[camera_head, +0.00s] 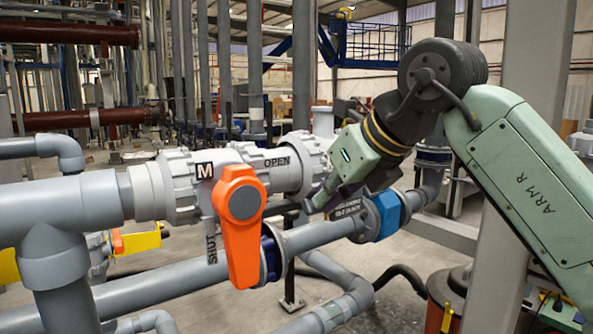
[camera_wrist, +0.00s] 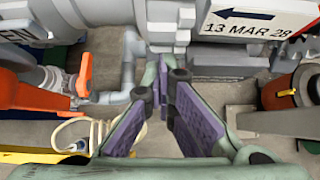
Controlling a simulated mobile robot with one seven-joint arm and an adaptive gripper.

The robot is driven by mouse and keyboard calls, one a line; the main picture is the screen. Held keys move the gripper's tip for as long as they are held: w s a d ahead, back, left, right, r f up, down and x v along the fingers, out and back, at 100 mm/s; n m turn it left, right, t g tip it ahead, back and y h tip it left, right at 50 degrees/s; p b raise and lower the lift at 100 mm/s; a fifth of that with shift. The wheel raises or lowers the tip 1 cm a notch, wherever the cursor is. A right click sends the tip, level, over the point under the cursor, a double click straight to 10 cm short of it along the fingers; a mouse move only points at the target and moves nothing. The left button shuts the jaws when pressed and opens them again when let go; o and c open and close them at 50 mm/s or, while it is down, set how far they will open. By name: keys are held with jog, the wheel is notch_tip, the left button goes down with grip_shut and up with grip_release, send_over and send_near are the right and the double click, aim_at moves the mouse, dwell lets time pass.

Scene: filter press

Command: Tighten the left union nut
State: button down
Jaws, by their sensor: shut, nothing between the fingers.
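The grey plastic valve (camera_head: 228,168) is marked M, OPEN and SHUT, and its orange lever (camera_head: 242,232) points down beside the SHUT mark. The left union nut (camera_head: 176,184) is the grey ribbed collar left of the lever; I cannot tell how tight it is. A matching right union nut (camera_head: 293,169) sits on the other side. My gripper (camera_head: 309,206) is beside the right end of the valve, apart from the left nut. In the wrist view my purple-padded fingers (camera_wrist: 164,88) come together with nothing between them. The left nut is not visible there; the lever (camera_wrist: 35,95) shows at the left edge.
A grey pipe (camera_head: 330,233) with a blue fitting (camera_head: 388,212) runs below and behind my gripper. A dated tag (camera_wrist: 262,20) is close above my fingers. A rust-coloured drum (camera_head: 448,297) stands at the lower right.

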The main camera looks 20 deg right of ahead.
jog(key=shift+b+x, duration=0.45)
jog(key=shift+x, duration=0.45)
jog(key=shift+s, duration=0.1)
jog(key=w+r+p+v, duration=0.1)
jog(key=p+v, duration=0.1)
jog(key=v, duration=0.5)
jog(key=shift+s+r, duration=0.25)
jog(key=shift+r, duration=0.05)
jog(key=shift+d, duration=0.1)
